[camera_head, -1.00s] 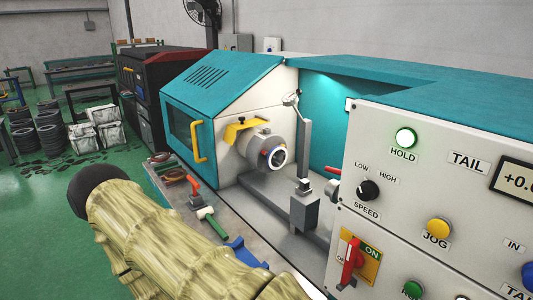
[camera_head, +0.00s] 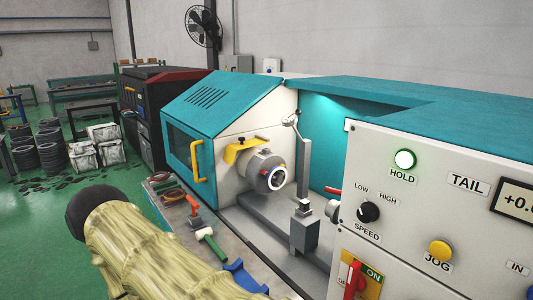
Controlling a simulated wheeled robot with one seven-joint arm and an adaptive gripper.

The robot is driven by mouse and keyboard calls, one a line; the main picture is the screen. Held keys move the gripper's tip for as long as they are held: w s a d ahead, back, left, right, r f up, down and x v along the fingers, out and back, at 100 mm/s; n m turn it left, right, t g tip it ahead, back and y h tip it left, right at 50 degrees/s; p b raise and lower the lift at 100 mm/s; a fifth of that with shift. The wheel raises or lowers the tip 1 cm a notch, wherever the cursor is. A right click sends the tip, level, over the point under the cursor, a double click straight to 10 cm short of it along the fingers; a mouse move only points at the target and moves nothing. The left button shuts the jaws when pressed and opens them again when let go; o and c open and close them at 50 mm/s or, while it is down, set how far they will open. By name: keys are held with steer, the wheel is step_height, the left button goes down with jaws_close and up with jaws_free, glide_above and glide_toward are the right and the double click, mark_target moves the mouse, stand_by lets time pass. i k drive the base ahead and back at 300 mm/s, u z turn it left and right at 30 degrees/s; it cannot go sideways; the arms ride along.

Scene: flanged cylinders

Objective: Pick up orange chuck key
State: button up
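The orange chuck key (camera_head: 194,207) is a small orange-red tool with a crossbar handle and a grey lower part. It stands on the grey ledge along the front of the lathe, left of the chuck (camera_head: 268,172). My arm, in a pale greenish-yellow patterned cover with a dark rounded end, fills the lower left, in front of the ledge. My gripper is not in the picture, so its state and its place relative to the key are hidden.
A green-and-white hammer-like tool (camera_head: 212,243) and a blue object (camera_head: 244,277) lie on the ledge right of the key. Brown-red rings (camera_head: 170,192) lie to its left. A teal lathe cover (camera_head: 226,105) rises behind. A control panel (camera_head: 430,215) stands at right.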

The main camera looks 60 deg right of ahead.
mark_target(194, 205)
steer(key=u, duration=0.1)
steer(key=i, duration=2.25)
steer(key=z, duration=0.9)
